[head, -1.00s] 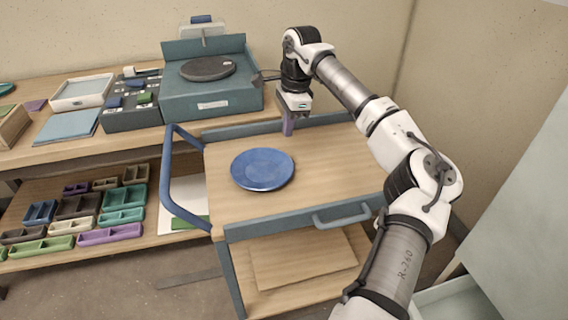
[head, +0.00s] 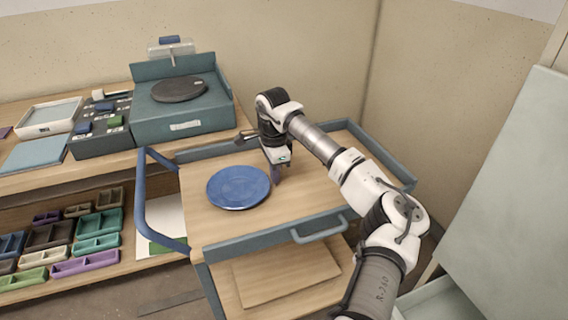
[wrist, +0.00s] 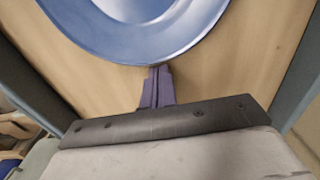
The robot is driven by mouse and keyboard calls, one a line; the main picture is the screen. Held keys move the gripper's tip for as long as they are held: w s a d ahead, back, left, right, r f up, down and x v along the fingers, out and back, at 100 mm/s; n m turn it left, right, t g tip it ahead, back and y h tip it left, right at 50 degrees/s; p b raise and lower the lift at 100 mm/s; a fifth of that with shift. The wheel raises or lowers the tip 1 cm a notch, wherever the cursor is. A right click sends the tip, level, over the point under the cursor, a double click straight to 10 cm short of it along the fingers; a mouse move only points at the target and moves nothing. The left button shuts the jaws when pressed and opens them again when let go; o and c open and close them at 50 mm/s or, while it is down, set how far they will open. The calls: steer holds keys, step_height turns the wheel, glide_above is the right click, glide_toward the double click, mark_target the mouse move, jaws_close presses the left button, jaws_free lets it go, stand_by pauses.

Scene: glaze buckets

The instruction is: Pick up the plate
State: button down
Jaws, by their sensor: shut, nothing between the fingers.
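The blue round plate (head: 238,187) lies flat on the wooden top of the cart (head: 310,190), left of my gripper. My gripper (head: 277,180) points down beside the plate's right rim, with its purple fingers shut and empty. In the wrist view the plate (wrist: 140,25) fills the top middle. The closed fingertips (wrist: 159,72) show just below its near rim there. I cannot tell whether they touch the rim.
The cart has raised teal edges and a blue handle (head: 141,205) at left. A workbench behind holds a teal box with a dark disc (head: 179,89). Several small trays (head: 98,222) sit on the lower shelf. The cart top right of my gripper is clear.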

mark_target(227, 191)
steer(key=shift+s+a, duration=0.15)
steer(key=shift+a, duration=0.2)
steer(key=s+a, duration=0.1)
steer(key=a, duration=0.3)
steer(key=s+a, duration=0.1)
steer(key=a, duration=0.3)
steer(key=s+a+b, duration=0.1)
steer(key=s+a, duration=0.1)
steer(key=a, duration=0.2)
steer(key=shift+a, duration=0.25)
steer(key=shift+d, duration=0.15)
